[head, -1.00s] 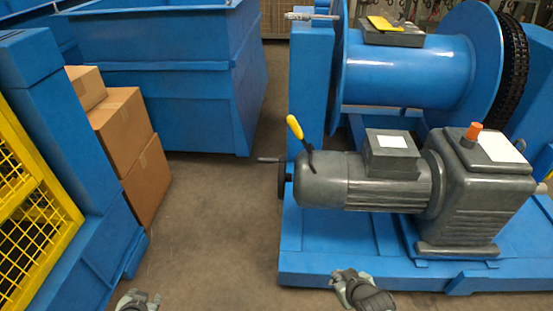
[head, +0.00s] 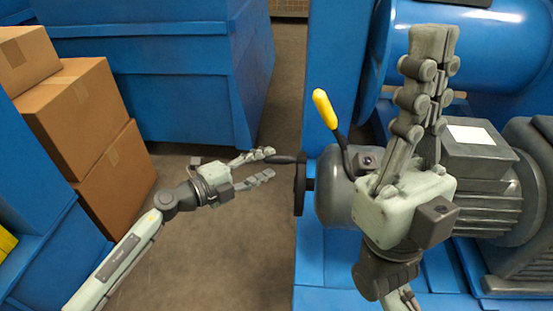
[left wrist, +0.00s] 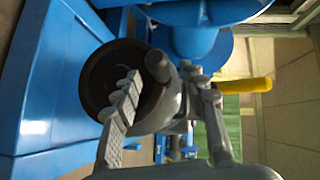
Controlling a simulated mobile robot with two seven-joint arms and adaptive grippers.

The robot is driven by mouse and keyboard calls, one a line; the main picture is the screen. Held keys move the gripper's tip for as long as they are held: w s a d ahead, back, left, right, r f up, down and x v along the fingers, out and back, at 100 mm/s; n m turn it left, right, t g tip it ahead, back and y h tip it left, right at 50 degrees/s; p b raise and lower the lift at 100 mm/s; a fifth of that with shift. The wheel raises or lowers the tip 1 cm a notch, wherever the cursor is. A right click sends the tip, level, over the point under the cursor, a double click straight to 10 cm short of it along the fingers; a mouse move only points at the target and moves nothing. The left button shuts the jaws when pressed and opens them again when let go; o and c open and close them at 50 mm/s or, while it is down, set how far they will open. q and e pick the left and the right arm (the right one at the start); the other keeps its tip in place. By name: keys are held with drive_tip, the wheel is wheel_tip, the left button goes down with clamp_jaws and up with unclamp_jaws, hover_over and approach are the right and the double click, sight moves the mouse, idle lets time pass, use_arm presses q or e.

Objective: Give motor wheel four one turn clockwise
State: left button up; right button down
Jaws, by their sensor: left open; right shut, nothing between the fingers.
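The motor's dark handwheel (head: 300,186) shows nearly edge-on at the left end of the grey motor (head: 337,205), with a crank handle (head: 287,159) sticking out to the left. My left gripper (head: 270,164) is open, its fingertips at the free end of that handle. In the left wrist view the wheel (left wrist: 95,85) is a dark disc partly hidden by a finger. The handle's round end (left wrist: 157,66) appears between the open fingers; whether they touch it I cannot tell. My right gripper (head: 435,42) is shut and empty, pointing up in front of the motor. No number shows on the wheel.
A yellow-gripped lever (head: 324,108) stands just above the wheel and also shows beside the fingers in the left wrist view (left wrist: 248,86). Cardboard boxes (head: 80,115) and a blue bin (head: 175,90) stand to the left. The floor (head: 235,240) between is clear.

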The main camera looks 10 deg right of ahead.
sight(271, 161)
use_arm(q)
drive_tip(key=shift+b+x, duration=0.4)
drive_tip(key=shift+x, duration=1.8)
drive_tip(key=shift+c, duration=0.6)
clamp_jaws()
